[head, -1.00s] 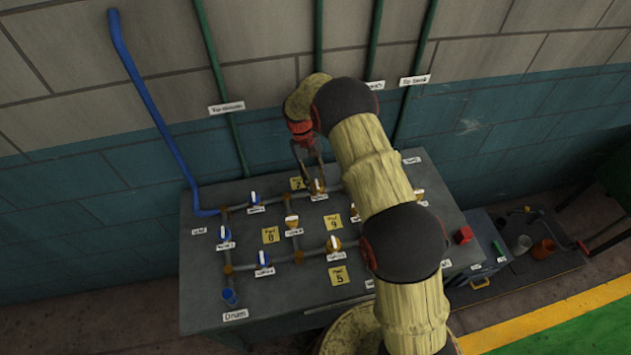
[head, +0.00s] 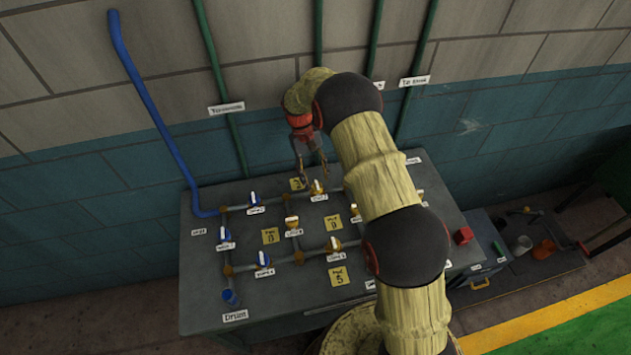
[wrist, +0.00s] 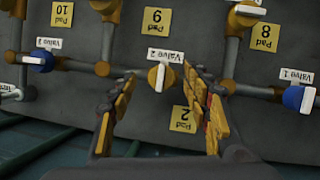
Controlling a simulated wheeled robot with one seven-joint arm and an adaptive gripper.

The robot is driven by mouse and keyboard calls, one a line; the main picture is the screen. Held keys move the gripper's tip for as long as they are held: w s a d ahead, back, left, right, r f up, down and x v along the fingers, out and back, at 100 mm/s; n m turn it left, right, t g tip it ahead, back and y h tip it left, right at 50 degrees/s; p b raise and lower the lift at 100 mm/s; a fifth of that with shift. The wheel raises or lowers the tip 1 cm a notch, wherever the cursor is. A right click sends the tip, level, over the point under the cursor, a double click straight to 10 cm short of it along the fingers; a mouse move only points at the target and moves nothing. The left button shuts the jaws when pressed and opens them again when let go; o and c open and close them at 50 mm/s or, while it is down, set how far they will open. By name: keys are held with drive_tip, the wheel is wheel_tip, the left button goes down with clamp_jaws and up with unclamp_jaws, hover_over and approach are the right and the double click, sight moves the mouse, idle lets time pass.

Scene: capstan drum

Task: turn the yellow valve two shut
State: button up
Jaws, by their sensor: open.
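Yellow valve two (head: 318,188) sits on the pipe line at the back of the grey bench top. In the wrist view its round yellow body (wrist: 153,77) carries a white bar handle (wrist: 160,78), which stands across the pipe's run. Its label "Valve 2" (wrist: 165,56) is beside it. My gripper (head: 314,177) is open and empty, pointing down just above and behind the valve. In the wrist view the two fingers of my gripper (wrist: 160,82) show either side of the valve, apparently apart from it.
Blue valve one (wrist: 297,98) and blue valve three (wrist: 40,61) flank it on the same pipe. Other yellow and blue valves, yellow pad tags (head: 270,236) and pipes cover the bench (head: 200,290). My arm hides the bench's right part. The wall stands close behind.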

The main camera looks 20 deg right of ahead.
sight(316, 192)
wheel_tip(316, 192, up, 7)
drive_tip(key=shift+r, duration=0.15)
drive_tip(key=shift+w, duration=0.1)
idle(0.5)
drive_tip(key=s+f, duration=0.2)
drive_tip(key=s, duration=0.1)
drive_tip(key=shift+a+f, duration=0.2)
drive_tip(key=shift+f, duration=0.15)
drive_tip(key=s+r+t+b, duration=0.3)
drive_tip(key=s+r, duration=0.3)
drive_tip(key=s, duration=0.4)
drive_tip(key=s+r+m+t+y+b, duration=0.1)
drive_tip(key=s+r+t+b, duration=0.2)
drive_tip(key=s+r, duration=0.4)
drive_tip(key=s+r+t+b, duration=0.3)
drive_tip(key=s+r, duration=0.4)
drive_tip(key=s, duration=0.5)
drive_tip(key=shift+s+d+r+t, duration=0.15)
drive_tip(key=shift+s+d+t, duration=0.25)
drive_tip(key=shift+d+t, duration=0.1)
drive_tip(key=shift+a+r, duration=0.1)
idle(0.4)
